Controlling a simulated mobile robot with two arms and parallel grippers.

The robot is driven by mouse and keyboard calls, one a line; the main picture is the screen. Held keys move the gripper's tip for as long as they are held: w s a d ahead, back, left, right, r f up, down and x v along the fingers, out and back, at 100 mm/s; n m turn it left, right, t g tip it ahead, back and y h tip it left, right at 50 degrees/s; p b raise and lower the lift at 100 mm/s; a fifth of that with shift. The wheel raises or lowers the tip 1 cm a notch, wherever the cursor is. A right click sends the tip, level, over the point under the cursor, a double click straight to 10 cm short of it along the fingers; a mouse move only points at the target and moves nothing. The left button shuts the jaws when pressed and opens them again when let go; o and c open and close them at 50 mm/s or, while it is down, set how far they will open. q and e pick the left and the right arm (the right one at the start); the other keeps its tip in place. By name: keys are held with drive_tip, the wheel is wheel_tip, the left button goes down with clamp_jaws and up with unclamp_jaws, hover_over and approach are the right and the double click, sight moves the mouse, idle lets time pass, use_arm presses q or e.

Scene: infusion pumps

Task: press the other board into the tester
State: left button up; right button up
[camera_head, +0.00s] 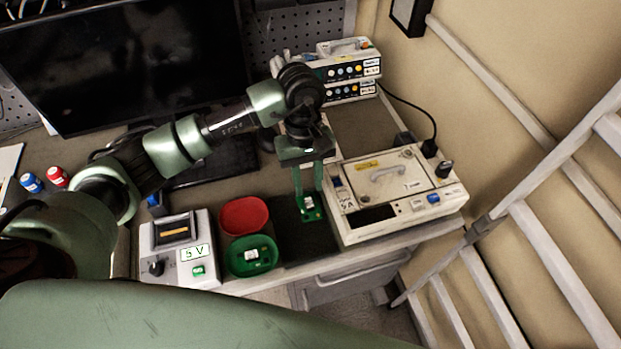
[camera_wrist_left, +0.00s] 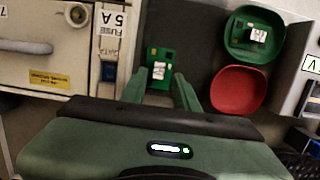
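The tester (camera_head: 197,252), a pale box marked 5 V, has a dark slotted block on top, a black knob and a green switch. My right gripper is not in view.
The empty red bin (camera_head: 244,216) and the green bin (camera_head: 232,263) stand between tester and mat (camera_head: 290,240). A large pump unit (camera_head: 420,180) with handle stands right of the mat. Stacked pumps (camera_head: 350,72) and a monitor (camera_head: 120,60) are behind.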

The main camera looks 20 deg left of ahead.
sight(309, 201)
use_arm(q)
wheel_tip(309, 201, down, 4)
drive_tip(key=shift+r+b, duration=0.25)
drive_tip(key=shift+b, duration=0.2)
wheel_tip(309, 201, down, 3)
drive_tip(key=b, duration=0.4)
drive_tip(key=shift+f, duration=0.15)
clamp_jaws()
drive_tip(key=shift+r+p, duration=0.75)
drive_tip(key=shift+r, duration=1.85)
